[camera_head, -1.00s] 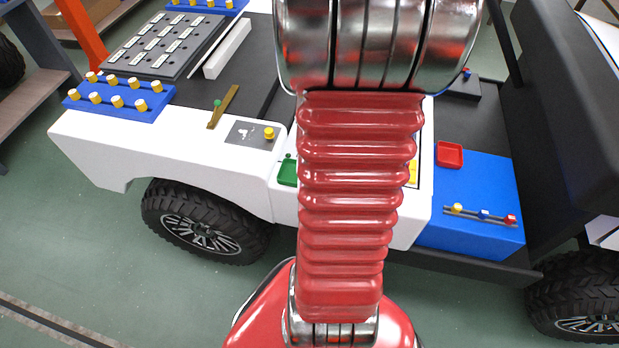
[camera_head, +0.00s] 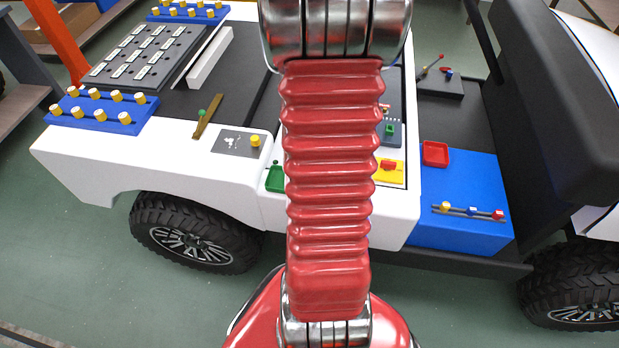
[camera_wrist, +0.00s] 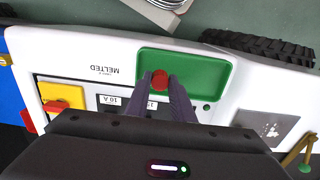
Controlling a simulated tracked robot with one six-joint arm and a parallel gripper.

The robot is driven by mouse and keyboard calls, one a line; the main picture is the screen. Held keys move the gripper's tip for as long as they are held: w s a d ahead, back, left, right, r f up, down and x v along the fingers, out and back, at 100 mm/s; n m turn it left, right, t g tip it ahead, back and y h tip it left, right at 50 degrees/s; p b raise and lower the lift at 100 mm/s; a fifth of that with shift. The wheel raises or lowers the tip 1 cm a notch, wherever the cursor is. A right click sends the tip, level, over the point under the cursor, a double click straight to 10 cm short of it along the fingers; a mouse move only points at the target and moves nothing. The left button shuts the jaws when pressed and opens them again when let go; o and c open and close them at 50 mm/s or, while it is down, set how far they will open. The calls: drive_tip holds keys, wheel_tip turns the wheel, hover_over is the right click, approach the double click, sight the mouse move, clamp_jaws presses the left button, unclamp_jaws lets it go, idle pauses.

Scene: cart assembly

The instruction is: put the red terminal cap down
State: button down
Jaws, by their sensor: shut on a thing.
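My gripper (camera_wrist: 161,90) shows in the wrist view, with its two dark fingers shut on the red terminal cap (camera_wrist: 160,79). The cap is small, round and red. It appears over the left part of the green tray (camera_wrist: 215,78); I cannot tell whether it touches the tray floor. In the head view the green tray (camera_head: 275,178) shows beside my red arm, which hides the gripper and the cap.
Left of the green tray in the wrist view is a "MELTED" label, and a yellow block with a red part (camera_wrist: 62,97). A grey plate (camera_head: 239,142) lies beside the tray. A red tray (camera_head: 435,154) sits on the blue box (camera_head: 470,180).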

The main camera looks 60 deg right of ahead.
drive_tip(key=shift+f, duration=1.4)
drive_tip(key=shift+f, duration=0.15)
drive_tip(key=c, duration=1.5)
unclamp_jaws()
drive_tip(key=shift+c, duration=0.2)
wheel_tip(320, 180, up, 12)
drive_tip(key=shift+w+r, duration=0.1)
drive_tip(key=shift+r, duration=0.1)
